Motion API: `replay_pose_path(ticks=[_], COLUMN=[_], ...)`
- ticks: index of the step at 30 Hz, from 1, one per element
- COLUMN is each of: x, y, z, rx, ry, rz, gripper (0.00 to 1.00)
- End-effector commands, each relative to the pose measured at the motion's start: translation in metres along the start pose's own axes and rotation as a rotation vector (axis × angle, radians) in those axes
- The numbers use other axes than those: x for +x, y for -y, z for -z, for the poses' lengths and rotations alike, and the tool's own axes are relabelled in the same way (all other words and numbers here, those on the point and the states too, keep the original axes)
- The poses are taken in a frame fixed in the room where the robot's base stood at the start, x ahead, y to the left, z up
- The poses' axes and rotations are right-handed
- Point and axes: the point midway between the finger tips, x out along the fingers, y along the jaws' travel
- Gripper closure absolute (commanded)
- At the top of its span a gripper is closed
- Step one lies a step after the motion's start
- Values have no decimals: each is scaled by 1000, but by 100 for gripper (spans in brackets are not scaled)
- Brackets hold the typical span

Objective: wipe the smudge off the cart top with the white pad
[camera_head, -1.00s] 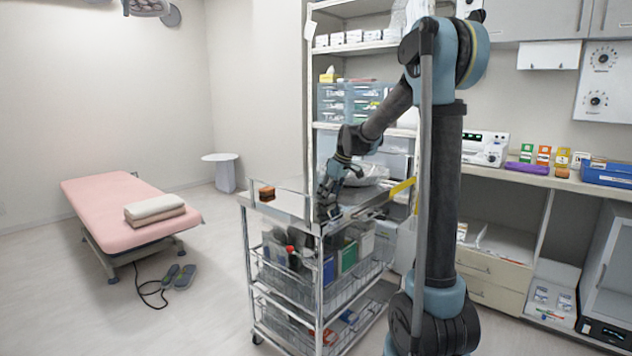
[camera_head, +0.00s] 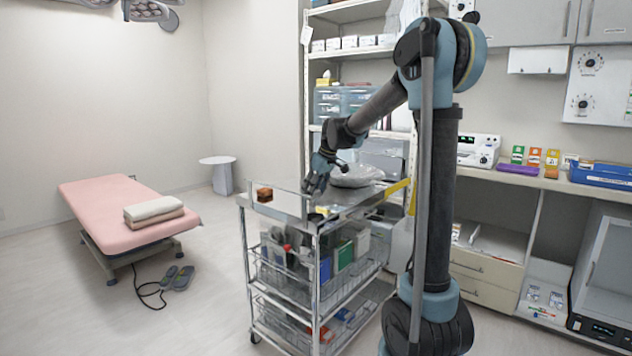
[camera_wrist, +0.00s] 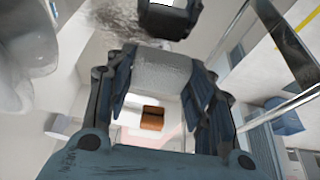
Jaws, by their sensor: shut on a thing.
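My gripper (camera_head: 314,187) is above the front part of the steel cart top (camera_head: 287,205). In the wrist view its two dark fingers (camera_wrist: 163,88) are shut on the white pad (camera_wrist: 167,72), which sits between them. The pad cannot be made out in the head view. A dark grey, speckled smudge (camera_wrist: 113,22) shows on the pale surface at the top of the wrist view, beyond the pad and apart from it in the picture. I cannot tell whether the pad touches the cart top. The smudge is not clear in the head view.
A clear-wrapped rounded item (camera_head: 357,175) stands on the cart behind my gripper. A brown block (camera_head: 264,194) sits at the cart's left corner. A yellow strip (camera_head: 398,188) is at the right end. Metal rails edge the cart; a pink couch (camera_head: 115,208) stands left.

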Motion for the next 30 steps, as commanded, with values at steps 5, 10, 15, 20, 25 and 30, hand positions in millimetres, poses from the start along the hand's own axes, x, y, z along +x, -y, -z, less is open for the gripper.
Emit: replay_pose_path(ticks=[5, 10, 15, 20, 25, 30], x=[-16, -30, -40, -42, -42, -42], y=[0, -1, -2, -3, -3, -3], z=[6, 12, 15, 15, 15, 15], rx=[0, 1, 2, 4, 4, 3], ry=[0, 0, 0, 0, 0, 0], rz=[0, -1, -1, -2, -2, -2], gripper=[77, 77, 77, 77, 77, 77])
